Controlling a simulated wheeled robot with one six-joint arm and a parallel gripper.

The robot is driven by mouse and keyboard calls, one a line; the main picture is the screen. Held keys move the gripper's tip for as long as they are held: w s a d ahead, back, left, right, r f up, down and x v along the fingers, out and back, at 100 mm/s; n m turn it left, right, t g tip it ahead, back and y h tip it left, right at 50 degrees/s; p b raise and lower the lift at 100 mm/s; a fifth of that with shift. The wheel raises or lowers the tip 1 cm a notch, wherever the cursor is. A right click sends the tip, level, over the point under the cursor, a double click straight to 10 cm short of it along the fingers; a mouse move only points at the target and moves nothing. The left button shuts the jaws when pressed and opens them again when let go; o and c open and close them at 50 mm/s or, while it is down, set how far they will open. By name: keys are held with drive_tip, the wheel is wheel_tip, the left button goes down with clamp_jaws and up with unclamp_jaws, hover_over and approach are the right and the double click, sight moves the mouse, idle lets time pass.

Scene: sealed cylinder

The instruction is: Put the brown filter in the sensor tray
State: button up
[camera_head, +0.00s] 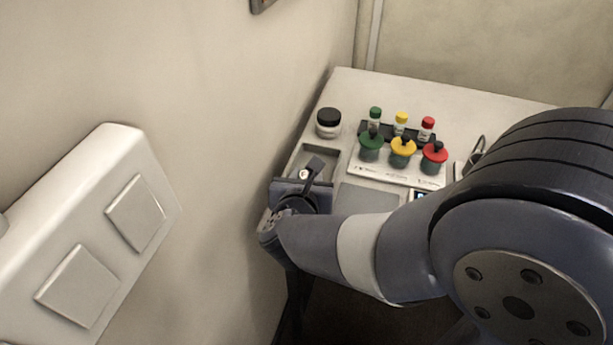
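I cannot make out a brown filter in this view. My gripper (312,171) is at the left front of the light worktop, over a recessed tray (319,152) in its surface. I cannot tell whether this is the sensor tray. The gripper and wrist cover the near part of the recess. A small pale round spot shows beside the dark finger; I cannot tell whether it is part of the gripper or a separate thing. The finger gap is too small and hidden to judge.
A black-lidded jar (328,122) stands behind the recess. Green, yellow and red capped vials (401,122) stand in a dark rack, behind a panel with matching knobs (403,150). A wall runs close on the left, with a white switch box (95,240). My arm hides the worktop's right front.

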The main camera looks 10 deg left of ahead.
drive_tip(key=shift+f, duration=0.15)
drive_tip(key=o, duration=1)
drive_tip(key=shift+c, duration=0.2)
drive_tip(key=shift+r, duration=0.35)
drive_tip(key=v, duration=1.2)
drive_tip(key=shift+f, duration=0.15)
